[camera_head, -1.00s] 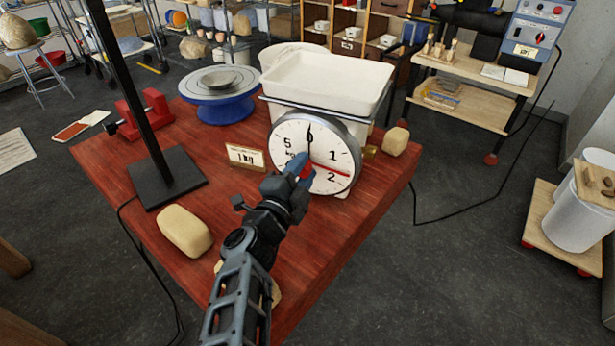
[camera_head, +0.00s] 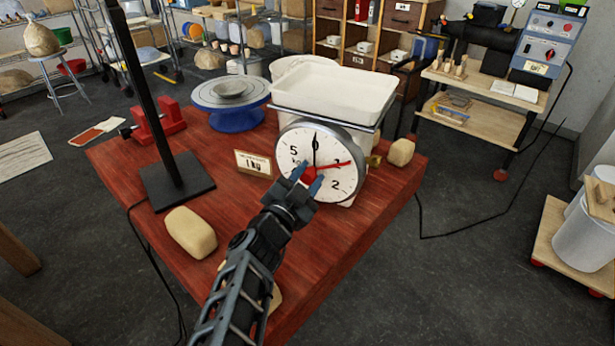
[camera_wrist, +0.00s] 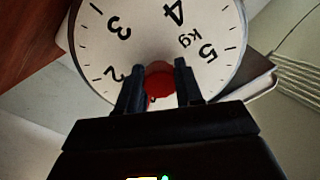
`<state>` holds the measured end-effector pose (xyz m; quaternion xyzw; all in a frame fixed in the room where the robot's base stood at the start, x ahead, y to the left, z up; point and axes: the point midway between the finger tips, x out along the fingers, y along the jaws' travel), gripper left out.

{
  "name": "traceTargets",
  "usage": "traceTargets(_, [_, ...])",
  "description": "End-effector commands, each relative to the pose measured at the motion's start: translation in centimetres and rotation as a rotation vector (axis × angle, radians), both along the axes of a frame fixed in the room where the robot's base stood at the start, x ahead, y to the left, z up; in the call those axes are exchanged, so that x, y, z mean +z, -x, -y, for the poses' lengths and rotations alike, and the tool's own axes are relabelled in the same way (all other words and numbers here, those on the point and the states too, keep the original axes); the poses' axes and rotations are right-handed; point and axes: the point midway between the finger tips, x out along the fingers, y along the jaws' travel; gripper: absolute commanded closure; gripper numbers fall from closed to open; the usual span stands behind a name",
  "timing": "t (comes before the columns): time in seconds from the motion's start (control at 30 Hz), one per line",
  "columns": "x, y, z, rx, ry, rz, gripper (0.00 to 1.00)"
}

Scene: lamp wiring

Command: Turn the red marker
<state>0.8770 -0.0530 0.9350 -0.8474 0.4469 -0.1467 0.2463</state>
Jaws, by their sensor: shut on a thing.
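The red marker (camera_head: 335,166) is a thin red hand on the white dial (camera_head: 342,185) of a kitchen-type scale. In the head view it points right and slightly up, toward the 1. A black hand points straight up. My gripper (camera_head: 309,180) is at the dial's centre, its blue-tipped fingers on either side of the marker's red hub. In the wrist view the red hub (camera_wrist: 158,80) sits between both fingers, which are shut on it. The dial appears upside down there, and most of the red hand is hidden.
The scale carries a white tray (camera_head: 335,88) on a red wooden table (camera_head: 245,215). A "1 kg" card (camera_head: 254,163), clay lumps (camera_head: 191,232), a black stand (camera_head: 177,187) and a blue turntable (camera_head: 230,97) stand around it.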

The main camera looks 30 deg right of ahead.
Motion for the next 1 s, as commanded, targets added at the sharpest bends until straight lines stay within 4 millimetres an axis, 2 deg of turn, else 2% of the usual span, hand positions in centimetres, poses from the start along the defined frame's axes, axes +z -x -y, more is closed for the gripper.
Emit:
traceTargets(0.4, [-0.07, -0.06, -0.11, 0.004, 0.002, -0.007, 1.0])
traceTargets(0.43, [-0.07, -0.06, -0.11, 0.004, 0.002, -0.007, 0.64])
traceTargets(0.7, [-0.04, -0.02, -0.06, 0.002, 0.002, -0.006, 0.39])
traceTargets(1.0, [-0.03, 0.0, -0.03, 0.0, 0.003, -0.005, 0.39])
